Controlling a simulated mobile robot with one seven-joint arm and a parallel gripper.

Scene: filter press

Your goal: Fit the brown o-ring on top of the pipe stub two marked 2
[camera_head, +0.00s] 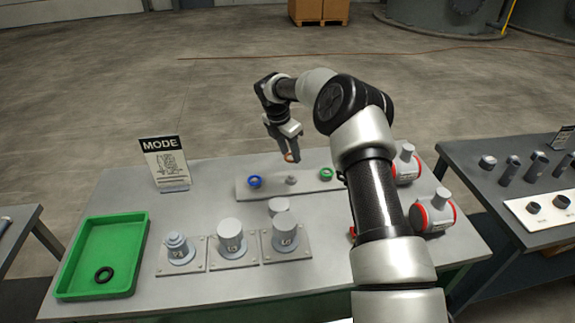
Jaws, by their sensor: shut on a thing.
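My gripper (291,158) points down over the grey board at the back of the table. It is shut on the brown o-ring (289,157), a small orange-brown ring at the fingertips, partly hidden by them. It appears to be held above the board. Three pipe stubs on square plates stand in a row nearer the front: a left one (179,249), a middle one (230,238) and a right one (285,234). Their dark marks are too small to read surely, so I cannot tell which is marked 2. My gripper is behind these stubs and apart from them.
The grey board (240,189) bears a blue ring (254,182), a small grey piece (291,180) and a green ring (326,174). A green tray (139,252) holds a black ring (104,275). A MODE sign (164,158) stands at back left. Red-banded grey fittings (433,214) are at right, by my arm.

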